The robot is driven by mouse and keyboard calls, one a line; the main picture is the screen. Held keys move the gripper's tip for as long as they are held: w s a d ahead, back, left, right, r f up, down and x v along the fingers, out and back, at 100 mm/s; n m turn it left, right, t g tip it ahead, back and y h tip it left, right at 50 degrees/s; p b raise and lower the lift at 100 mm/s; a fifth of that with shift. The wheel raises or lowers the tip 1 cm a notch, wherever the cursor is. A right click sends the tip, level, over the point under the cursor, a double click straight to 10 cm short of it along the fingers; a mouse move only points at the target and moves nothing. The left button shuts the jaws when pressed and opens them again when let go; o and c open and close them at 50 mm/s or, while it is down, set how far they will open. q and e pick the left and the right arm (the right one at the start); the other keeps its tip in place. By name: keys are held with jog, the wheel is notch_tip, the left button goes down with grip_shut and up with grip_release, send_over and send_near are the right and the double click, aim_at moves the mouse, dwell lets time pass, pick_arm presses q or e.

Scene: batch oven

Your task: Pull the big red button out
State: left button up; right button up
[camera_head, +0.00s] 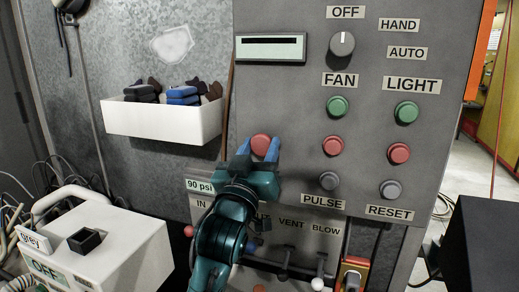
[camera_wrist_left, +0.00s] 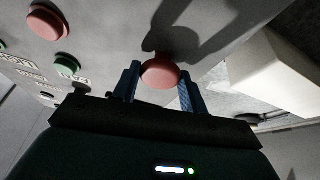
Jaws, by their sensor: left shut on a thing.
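The big red button (camera_head: 261,144) is on the grey control panel (camera_head: 285,90), left of the small round buttons. In the left wrist view the button (camera_wrist_left: 160,73) shows as a round red cap between the two blue fingers. My left gripper (camera_head: 258,148) is at the panel with one finger on each side of the button, shut on it. The left gripper also shows in the left wrist view (camera_wrist_left: 158,84). My right gripper is not in view.
Green (camera_head: 337,106), red (camera_head: 333,145) and grey buttons stand right of the gripper, below a rotary knob (camera_head: 342,44). A white bin (camera_head: 165,118) hangs at left. A white box (camera_head: 110,240) stands lower left. Small valve handles (camera_head: 318,284) stick out below.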

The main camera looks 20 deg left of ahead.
pick_arm(q)
jog(key=c, duration=0.6)
jog(key=shift+s+p, duration=0.55)
jog(key=shift+s, duration=0.1)
jog(key=o, duration=1.3)
